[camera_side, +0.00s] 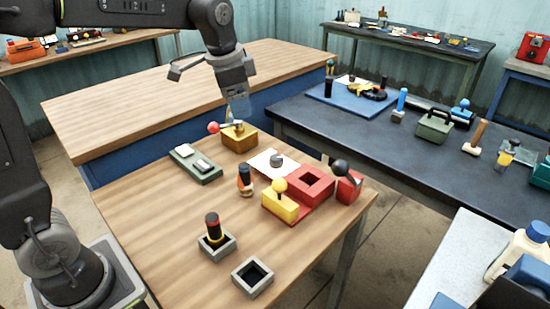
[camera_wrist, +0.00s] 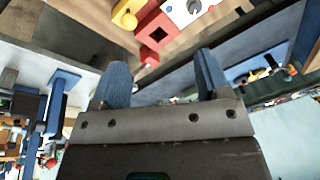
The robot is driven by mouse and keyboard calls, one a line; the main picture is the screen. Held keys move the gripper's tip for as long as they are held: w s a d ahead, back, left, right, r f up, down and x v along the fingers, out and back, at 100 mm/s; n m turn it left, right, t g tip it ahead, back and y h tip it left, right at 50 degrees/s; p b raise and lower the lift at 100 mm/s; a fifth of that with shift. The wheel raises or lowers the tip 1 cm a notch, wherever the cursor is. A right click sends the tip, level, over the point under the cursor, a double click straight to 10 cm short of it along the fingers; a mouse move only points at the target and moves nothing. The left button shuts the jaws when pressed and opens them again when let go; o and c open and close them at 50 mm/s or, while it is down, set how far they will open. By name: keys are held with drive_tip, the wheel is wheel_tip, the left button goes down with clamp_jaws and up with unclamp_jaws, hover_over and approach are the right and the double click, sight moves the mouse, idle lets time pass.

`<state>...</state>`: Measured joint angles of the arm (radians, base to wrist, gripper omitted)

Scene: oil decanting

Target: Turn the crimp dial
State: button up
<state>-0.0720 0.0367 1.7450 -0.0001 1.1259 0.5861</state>
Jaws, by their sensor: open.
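A grey round dial (camera_side: 277,160) sits on a white plate (camera_side: 262,166) on the wooden bench, likely the crimp dial. In the wrist view the dial (camera_wrist: 194,7) shows at the top edge, partly cut off. My gripper (camera_side: 238,116) hangs in the side view just above a brass block (camera_side: 240,139) with a red ball lever (camera_side: 213,128); whether it touches the block I cannot tell. In the wrist view my gripper (camera_wrist: 162,65) has its two blue fingers spread apart with nothing between them. The dial is apart from the fingers.
A red block with a square hole (camera_side: 318,180) and a yellow block with a ball knob (camera_side: 280,205) stand near the dial. The bench's left part is clear.

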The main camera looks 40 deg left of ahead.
drive_tip(key=w+a+f+m+g, duration=0.1)
drive_tip(key=w+f+m, duration=0.15)
drive_tip(key=w, duration=0.25)
drive_tip(key=w+a+f+m, duration=0.1)
drive_tip(key=w+a+f, duration=0.15)
drive_tip(key=w, duration=0.25)
drive_tip(key=m+g, duration=0.2)
approach(275, 157)
wheel_tip(275, 157, down, 10)
drive_tip(key=shift+s+a+f, duration=0.1)
drive_tip(key=shift+s+f, duration=0.05)
drive_tip(key=c, duration=0.9)
